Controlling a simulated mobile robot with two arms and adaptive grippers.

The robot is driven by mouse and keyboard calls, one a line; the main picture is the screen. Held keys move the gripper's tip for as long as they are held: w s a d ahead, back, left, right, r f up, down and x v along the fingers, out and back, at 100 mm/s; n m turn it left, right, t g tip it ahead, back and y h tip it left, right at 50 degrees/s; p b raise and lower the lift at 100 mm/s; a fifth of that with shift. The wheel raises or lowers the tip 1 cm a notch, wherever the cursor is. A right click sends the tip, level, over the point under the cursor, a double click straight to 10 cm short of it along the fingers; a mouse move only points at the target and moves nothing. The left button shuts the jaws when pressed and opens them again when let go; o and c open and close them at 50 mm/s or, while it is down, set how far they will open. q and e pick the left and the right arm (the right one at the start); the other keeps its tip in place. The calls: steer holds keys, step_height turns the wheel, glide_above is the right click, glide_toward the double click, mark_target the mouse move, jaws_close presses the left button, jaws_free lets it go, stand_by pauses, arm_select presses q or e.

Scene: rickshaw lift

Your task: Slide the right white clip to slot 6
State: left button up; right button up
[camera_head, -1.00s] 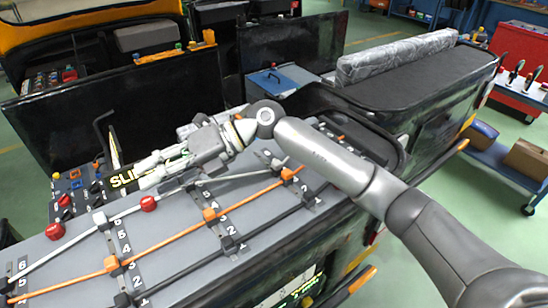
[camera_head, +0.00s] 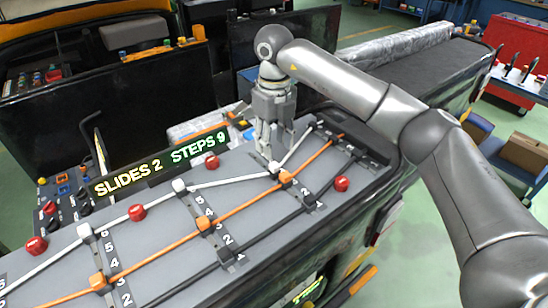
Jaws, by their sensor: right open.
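The right white clip (camera_head: 274,167) sits near the upper end of the right-hand slotted rail, on the pale cord (camera_head: 228,183). An orange clip (camera_head: 286,178) is just below it on the orange cord (camera_head: 245,205), and a black clip (camera_head: 309,201) is lower on the same rail. My right gripper (camera_head: 268,150) points down just above the white clip, with its fingers apart. I cannot tell whether they touch the clip. The right rail's upper slot numbers are hidden or too small to read. My left gripper is not in view.
Other white clips (camera_head: 179,186) and orange clips (camera_head: 203,224) sit on rails to the left. Red knobs (camera_head: 137,212) stand on the grey panel (camera_head: 165,262). A sign (camera_head: 160,163) reads "SLIDES 2 STEPS 9". My right arm spans the upper right.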

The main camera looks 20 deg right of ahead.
mark_target(274, 164)
step_height(274, 164, down, 6)
steer(key=shift+f+p, duration=0.25)
steer(key=shift+p, duration=0.45)
jaws_close()
